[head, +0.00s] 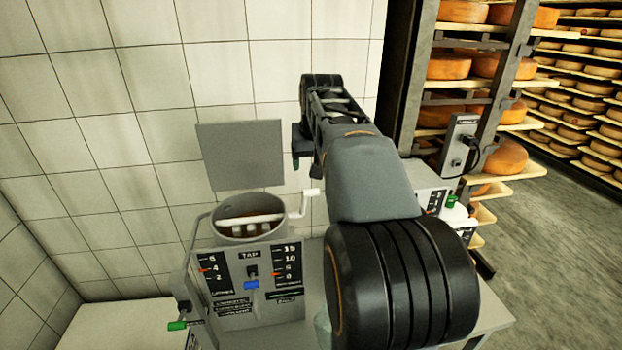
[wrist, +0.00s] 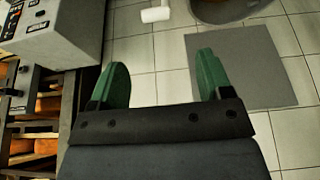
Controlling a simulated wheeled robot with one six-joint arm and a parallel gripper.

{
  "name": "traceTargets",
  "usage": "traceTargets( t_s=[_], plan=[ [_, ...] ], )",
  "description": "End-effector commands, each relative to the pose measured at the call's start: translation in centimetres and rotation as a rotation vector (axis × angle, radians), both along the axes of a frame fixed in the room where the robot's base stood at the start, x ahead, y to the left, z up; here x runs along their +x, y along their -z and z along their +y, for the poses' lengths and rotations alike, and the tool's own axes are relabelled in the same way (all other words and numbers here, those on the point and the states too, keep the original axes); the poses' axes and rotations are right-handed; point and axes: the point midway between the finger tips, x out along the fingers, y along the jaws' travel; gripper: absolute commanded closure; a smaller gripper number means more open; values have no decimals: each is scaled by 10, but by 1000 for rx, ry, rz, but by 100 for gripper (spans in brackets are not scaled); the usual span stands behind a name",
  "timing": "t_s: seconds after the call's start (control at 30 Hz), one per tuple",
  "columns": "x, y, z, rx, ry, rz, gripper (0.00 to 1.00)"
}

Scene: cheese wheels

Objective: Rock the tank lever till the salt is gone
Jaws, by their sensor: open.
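The tank (head: 219,229) is a grey round vessel with brownish contents, standing behind a grey panel (head: 235,305) with scales marked in numbers. A crank with a white handle (head: 310,193) rises at the tank's right rim; the white handle also shows in the wrist view (wrist: 155,14). A lever with a green grip (head: 178,325) sticks out at the panel's lower left. I cannot make out any salt. My gripper (wrist: 160,75) is open and empty, its green fingers apart. In the head view it is mostly hidden behind my arm, above and right of the tank, apart from the levers.
A grey plate (head: 242,155) is on the tiled wall behind the tank. A blue knob (head: 252,285) sits on the panel. Right of my arm are a white box (head: 425,182) with a green knob and shelves of cheese wheels (head: 448,67). Floor is clear at far right.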

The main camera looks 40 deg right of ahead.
Motion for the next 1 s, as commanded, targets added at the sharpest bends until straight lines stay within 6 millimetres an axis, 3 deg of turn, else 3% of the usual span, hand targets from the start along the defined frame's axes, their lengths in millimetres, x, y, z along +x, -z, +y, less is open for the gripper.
traceTargets(
  t_s=[0.17, 0.7, 1.0],
  plan=[
    [7, 6, -13, 1, 16, 1, 28],
    [39, 95, -27, 1, 16, 0, 28],
    [47, 116, -31, 0, 16, -3, 28]
  ],
)
